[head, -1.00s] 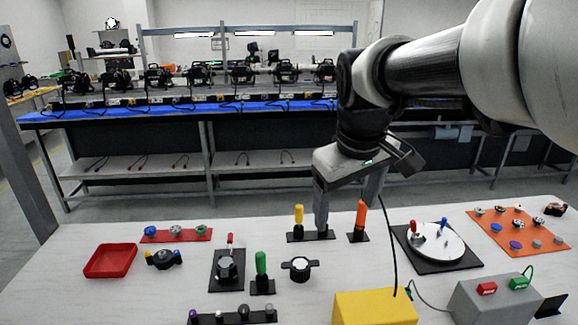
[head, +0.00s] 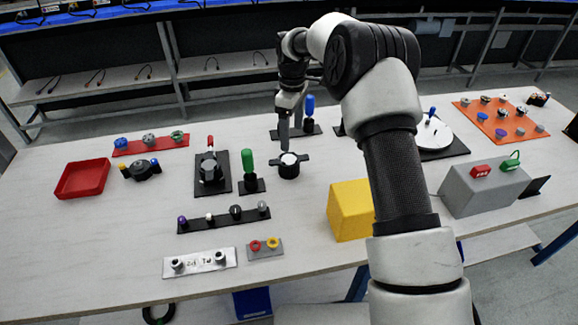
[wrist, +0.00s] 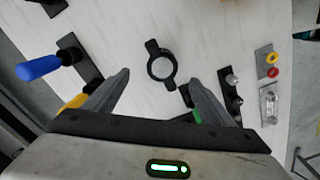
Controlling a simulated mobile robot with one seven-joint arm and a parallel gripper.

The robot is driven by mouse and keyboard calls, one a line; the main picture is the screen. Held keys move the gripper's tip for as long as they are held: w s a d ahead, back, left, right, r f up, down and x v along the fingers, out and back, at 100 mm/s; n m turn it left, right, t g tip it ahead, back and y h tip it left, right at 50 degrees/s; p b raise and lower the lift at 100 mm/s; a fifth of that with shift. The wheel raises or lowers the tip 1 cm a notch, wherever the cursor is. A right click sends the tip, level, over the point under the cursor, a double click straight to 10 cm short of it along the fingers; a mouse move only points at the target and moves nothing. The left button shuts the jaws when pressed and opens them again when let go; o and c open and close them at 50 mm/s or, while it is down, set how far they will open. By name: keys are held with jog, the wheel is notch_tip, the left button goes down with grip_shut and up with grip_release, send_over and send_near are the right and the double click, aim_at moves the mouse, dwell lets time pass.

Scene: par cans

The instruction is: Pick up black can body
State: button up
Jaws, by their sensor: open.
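The black can body (head: 289,166) is a short round piece with two side lugs and a pale centre. It stands on the white table, right of the green-handled tool. It shows in the wrist view (wrist: 161,83) as a dark ring with two lugs, ahead of and between the fingers. My gripper (head: 291,140) points down over it in the head view, fingers apart and empty. In the wrist view the gripper (wrist: 160,77) is open, one finger to each side of the ring. How much height is left between them I cannot tell.
Beside it stand a green-handled tool (head: 247,162) and a blue-handled one (head: 310,106). A yellow box (head: 350,212) and a grey button box (head: 484,188) are to the right. A red tray (head: 83,179) is at left.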

aim_at(289, 159)
notch_tip(289, 159, down, 8)
jog(key=shift+r, duration=0.1)
jog(key=f, duration=0.5)
jog(key=shift+s+a+f, duration=0.15)
jog(key=shift+a, duration=0.25)
jog(key=c, duration=1.5)
